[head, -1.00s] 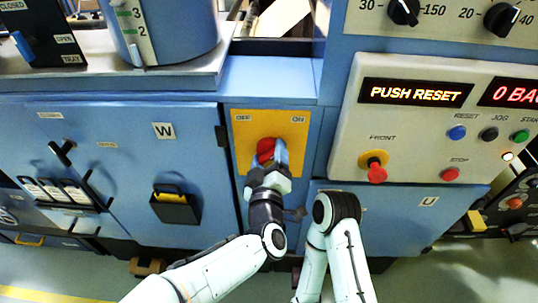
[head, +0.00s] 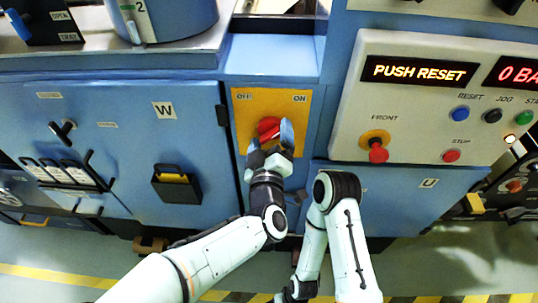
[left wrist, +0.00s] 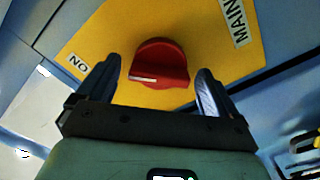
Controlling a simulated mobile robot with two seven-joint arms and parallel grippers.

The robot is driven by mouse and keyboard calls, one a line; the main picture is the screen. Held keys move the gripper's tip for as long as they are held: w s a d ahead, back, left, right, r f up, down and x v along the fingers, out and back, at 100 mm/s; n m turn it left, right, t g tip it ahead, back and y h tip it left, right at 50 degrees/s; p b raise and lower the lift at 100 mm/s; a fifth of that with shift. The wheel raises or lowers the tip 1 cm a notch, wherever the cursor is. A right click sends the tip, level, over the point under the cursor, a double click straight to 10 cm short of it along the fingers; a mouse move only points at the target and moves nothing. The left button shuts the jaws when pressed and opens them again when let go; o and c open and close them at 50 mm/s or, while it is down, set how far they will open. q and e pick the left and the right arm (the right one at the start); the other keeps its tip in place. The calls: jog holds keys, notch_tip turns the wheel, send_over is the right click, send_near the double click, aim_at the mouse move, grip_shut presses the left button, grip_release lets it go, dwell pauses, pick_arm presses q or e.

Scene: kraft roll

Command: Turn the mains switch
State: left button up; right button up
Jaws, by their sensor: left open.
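The mains switch is a red round knob (head: 268,127) with a raised bar, on a yellow plate (head: 241,119) labelled OFF and ON. My left gripper (head: 272,138) is at the knob and partly hides it in the head view. In the left wrist view the knob (left wrist: 160,60) lies between the open fingers of my left gripper (left wrist: 159,70), with gaps at both sides. A white mark shows on the bar, toward the side of the ON label. A MAINS label is partly seen. The right gripper is out of view.
A white control panel (head: 420,105) with a red FRONT knob (head: 378,152) and buttons stands right of the yellow plate. The left blue door (head: 120,130) carries a black pocket (head: 178,187). My right arm is folded close to the right of my left arm.

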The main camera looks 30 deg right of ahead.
pick_arm(q)
jog(key=v, duration=1.2)
jog(key=shift+s+a+b, duration=0.2)
jog(key=shift+s+b, duration=0.1)
jog(key=shift+b, duration=0.05)
